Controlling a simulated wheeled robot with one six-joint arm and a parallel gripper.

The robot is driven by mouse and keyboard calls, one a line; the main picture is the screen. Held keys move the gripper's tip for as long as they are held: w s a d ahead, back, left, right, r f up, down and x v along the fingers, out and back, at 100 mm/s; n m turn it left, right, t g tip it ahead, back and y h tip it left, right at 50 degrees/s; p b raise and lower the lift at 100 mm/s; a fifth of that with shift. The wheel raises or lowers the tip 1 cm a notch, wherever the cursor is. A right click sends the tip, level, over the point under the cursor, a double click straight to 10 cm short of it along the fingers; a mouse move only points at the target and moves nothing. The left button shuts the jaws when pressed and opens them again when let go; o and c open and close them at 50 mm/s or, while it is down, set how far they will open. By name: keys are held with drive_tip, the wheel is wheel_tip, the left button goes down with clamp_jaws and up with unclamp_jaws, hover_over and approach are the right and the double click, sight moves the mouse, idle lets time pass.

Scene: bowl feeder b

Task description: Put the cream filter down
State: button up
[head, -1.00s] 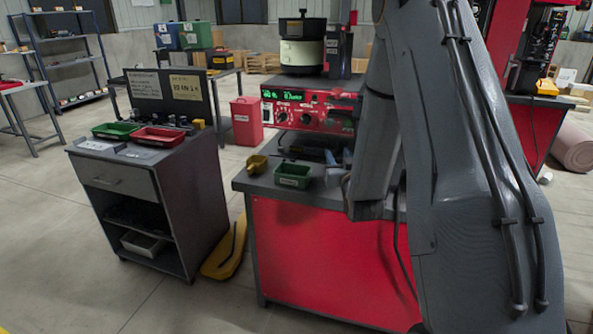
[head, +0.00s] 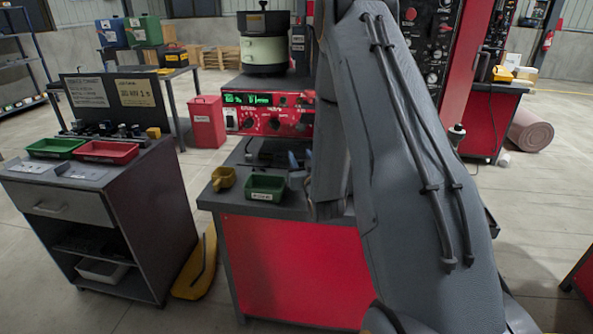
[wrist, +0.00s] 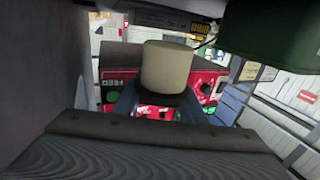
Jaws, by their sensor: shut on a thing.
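In the wrist view, the cream filter (wrist: 167,65) is a short pale cylinder above a dark lower part. It stands out ahead of my gripper (wrist: 167,103), which is shut on it. The filter appears roughly upright, with the red control panel behind it. In the head view, my arm covers most of the gripper and I cannot make out the filter there. What lies directly under the filter is hidden.
The red-panelled feeder (head: 270,122) carries a dark-topped, pale drum (head: 263,50). A green tray (head: 266,188) and a yellow scoop (head: 223,179) are at the bench's front left. A grey cabinet (head: 105,215) with red and green trays stands left, across a floor gap.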

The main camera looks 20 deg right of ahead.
drive_tip(key=shift+f+p, duration=0.35)
drive_tip(key=shift+f, duration=2.05)
drive_tip(key=shift+f, duration=0.15)
drive_tip(key=o, duration=1.1)
